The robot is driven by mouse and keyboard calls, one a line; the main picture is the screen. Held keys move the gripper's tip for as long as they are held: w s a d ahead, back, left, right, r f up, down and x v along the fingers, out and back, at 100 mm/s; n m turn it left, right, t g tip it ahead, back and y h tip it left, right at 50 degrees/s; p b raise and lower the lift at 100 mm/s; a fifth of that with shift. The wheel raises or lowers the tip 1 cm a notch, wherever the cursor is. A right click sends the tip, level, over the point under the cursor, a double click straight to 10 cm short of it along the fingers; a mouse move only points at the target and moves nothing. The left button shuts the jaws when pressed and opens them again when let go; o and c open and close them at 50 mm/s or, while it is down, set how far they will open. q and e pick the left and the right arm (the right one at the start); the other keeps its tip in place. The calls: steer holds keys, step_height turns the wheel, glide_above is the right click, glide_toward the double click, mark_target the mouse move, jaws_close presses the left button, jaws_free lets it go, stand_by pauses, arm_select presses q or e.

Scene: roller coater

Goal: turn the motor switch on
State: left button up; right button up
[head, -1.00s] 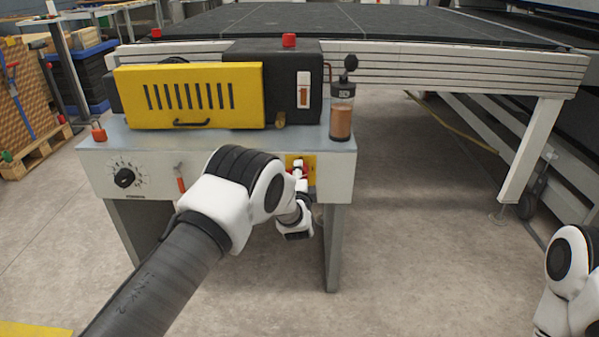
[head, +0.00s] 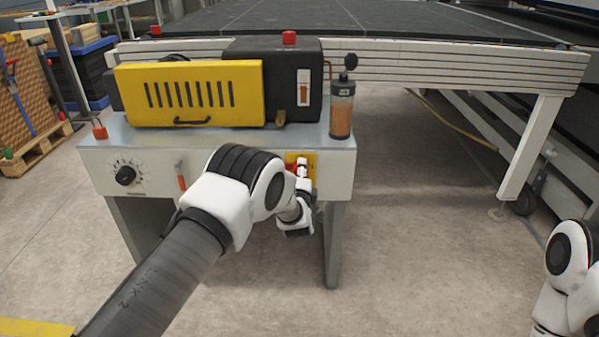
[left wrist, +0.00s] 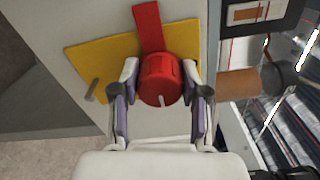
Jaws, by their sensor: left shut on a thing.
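The motor switch is a red rotary knob (left wrist: 160,80) with a red bar on a yellow plate (left wrist: 90,62). The yellow plate (head: 311,160) also shows on the right of the machine's front panel in the head view, largely covered by my left gripper (head: 301,168). In the left wrist view my left gripper (left wrist: 160,98) has one finger on each side of the knob and is shut on it. A white line on the knob's face points about along the gripper's axis. My right gripper is out of view; only part of my right arm shows at the lower right.
The roller coater (head: 220,142) carries a yellow guard (head: 190,93) and a cylinder with brown contents (head: 341,115) on top. A black dial (head: 125,176) and a red-tipped lever (head: 181,181) are on its front. A large table (head: 400,72) stands behind. Floor to the right is open.

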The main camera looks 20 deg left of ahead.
arm_select(q)
steer(key=o, duration=1.1)
steer(key=shift+o, duration=0.2)
steer(key=v, duration=1.2)
